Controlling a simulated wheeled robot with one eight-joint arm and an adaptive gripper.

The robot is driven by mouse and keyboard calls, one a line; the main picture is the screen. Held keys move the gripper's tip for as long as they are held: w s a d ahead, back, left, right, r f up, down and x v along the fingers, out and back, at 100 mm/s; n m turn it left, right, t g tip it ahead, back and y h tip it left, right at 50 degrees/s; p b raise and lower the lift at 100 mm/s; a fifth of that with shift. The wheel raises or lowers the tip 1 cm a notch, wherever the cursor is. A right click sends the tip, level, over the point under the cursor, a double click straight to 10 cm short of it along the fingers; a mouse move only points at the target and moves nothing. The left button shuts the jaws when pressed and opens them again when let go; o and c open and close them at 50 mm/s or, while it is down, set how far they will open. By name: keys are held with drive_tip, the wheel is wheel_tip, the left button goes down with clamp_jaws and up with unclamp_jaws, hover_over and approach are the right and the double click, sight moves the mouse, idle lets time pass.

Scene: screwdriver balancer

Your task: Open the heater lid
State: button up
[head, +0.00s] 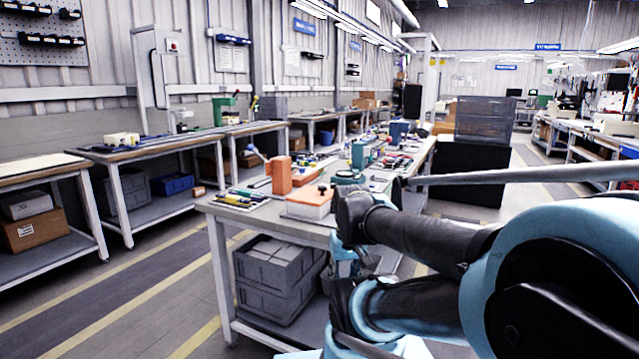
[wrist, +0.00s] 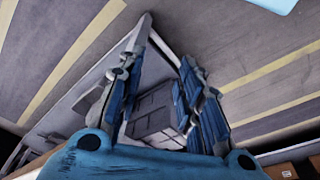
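A white box with an orange top (head: 310,202) sits near the front corner of the workbench (head: 262,211); it may be the heater with its lid, and the top looks closed. A taller orange block (head: 281,175) stands just behind it to the left. My gripper (wrist: 166,40) shows in the wrist view with its two blue fingers spread apart and nothing between them. It faces the floor and the bench's lower shelf area, apart from the box. In the head view my dark arm links cover part of the bench's right side, and the gripper is mostly hidden behind them.
Grey crates (head: 272,265) stand on the shelf under the bench; a grey crate (wrist: 155,115) also shows beyond the fingers in the wrist view. Tools, a teal device (head: 360,153) and small parts crowd the bench top. The striped aisle floor (head: 150,290) at left is clear.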

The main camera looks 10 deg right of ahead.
drive_tip(key=shift+w, duration=0.3)
drive_tip(key=shift+o, duration=1.8)
wheel_tip(320, 180, up, 2)
drive_tip(key=shift+d+r, duration=0.1)
drive_tip(key=shift+r, duration=0.05)
wheel_tip(320, 180, up, 31)
drive_tip(key=n+g, duration=0.2)
hover_over(323, 187)
wheel_tip(323, 187, down, 18)
drive_tip(key=shift+w+r, duration=0.1)
drive_tip(key=shift+r, duration=0.1)
clamp_jaws()
